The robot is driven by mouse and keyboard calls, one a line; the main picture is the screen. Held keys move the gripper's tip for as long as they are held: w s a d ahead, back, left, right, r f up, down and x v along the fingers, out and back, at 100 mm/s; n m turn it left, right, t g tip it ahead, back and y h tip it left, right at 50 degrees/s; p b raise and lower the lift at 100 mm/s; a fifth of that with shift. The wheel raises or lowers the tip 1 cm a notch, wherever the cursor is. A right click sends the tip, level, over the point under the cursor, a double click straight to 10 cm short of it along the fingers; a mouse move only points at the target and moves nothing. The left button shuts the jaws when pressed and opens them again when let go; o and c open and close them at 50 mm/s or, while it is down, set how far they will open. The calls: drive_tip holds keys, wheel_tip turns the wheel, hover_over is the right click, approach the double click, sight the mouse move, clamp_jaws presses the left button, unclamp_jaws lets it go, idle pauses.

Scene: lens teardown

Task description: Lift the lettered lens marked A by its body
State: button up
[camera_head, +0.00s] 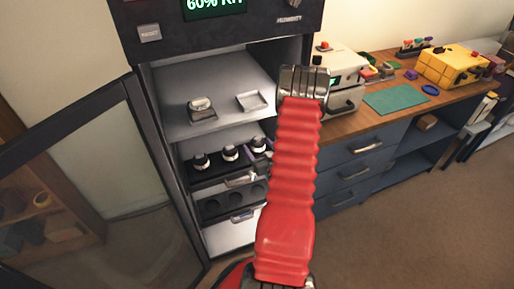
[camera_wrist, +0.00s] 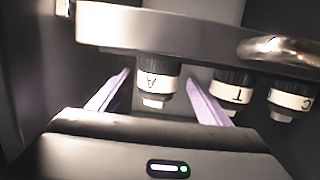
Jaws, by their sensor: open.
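The lens marked A (camera_wrist: 152,84) has a white band and a dark ribbed section. It appears upside down in the wrist view. My gripper (camera_wrist: 158,77) is open, with one purple finger on each side of this lens and visible gaps between them. In the head view, a lens at the right end of the row (camera_head: 258,145) has a bit of purple finger beside it; its letter is not legible there. My red arm hides part of that area.
The lens marked T (camera_wrist: 233,92) stands close beside one finger, with the lens marked C (camera_wrist: 291,97) beyond it. The dark tray (camera_head: 208,178) holds the row inside the cabinet. An upper shelf (camera_head: 228,120) hangs above, and the open glass door (camera_head: 110,190) stands at left.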

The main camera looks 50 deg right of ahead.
drive_tip(key=shift+w+d+f, duration=0.1)
drive_tip(key=shift+w+d, duration=0.05)
drive_tip(key=shift+w, duration=0.1)
drive_tip(key=shift+x, duration=2.6)
drive_tip(key=shift+d, duration=0.15)
drive_tip(key=c, duration=1.1)
